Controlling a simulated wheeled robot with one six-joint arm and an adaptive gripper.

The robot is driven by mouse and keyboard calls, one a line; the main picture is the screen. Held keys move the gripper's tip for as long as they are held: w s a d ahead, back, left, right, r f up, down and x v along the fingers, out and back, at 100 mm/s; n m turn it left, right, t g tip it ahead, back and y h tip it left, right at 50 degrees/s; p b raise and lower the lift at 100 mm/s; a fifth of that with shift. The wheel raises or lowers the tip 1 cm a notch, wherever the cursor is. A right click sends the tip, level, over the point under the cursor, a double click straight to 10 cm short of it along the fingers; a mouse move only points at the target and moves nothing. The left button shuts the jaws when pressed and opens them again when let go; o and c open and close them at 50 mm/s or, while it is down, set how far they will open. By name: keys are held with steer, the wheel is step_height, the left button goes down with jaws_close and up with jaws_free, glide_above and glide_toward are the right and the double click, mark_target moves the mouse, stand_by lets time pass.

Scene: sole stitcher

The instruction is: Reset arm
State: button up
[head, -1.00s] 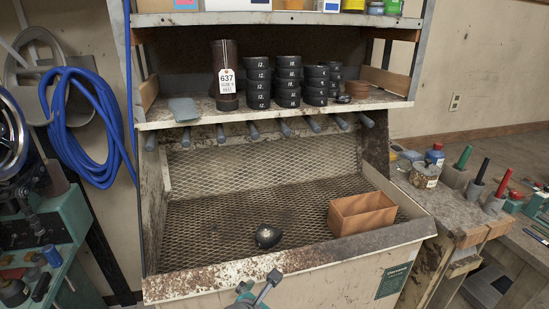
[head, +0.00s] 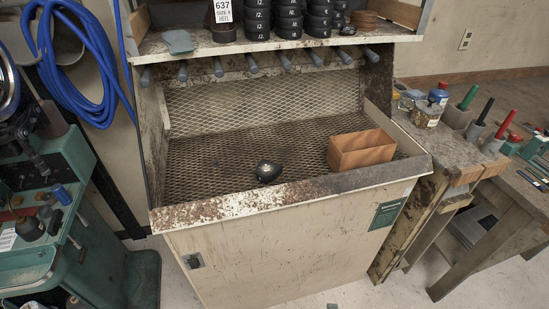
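My gripper is not in view. A dark, shiny rounded object (head: 268,171) lies on the mesh floor of the metal workstation tray (head: 215,145), left of a reddish-brown wooden box (head: 362,150). The box looks empty and stands upright near the tray's right end. The tray's rusty front edge (head: 290,198) runs across the middle of the view.
A shelf above holds stacks of black numbered rings (head: 288,20). Grey rods (head: 252,64) stick out under it. A bench with bottles (head: 438,93) and colored-handled tools (head: 468,97) is at right. A green machine (head: 60,262) stands at left. Floor shows below the cabinet.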

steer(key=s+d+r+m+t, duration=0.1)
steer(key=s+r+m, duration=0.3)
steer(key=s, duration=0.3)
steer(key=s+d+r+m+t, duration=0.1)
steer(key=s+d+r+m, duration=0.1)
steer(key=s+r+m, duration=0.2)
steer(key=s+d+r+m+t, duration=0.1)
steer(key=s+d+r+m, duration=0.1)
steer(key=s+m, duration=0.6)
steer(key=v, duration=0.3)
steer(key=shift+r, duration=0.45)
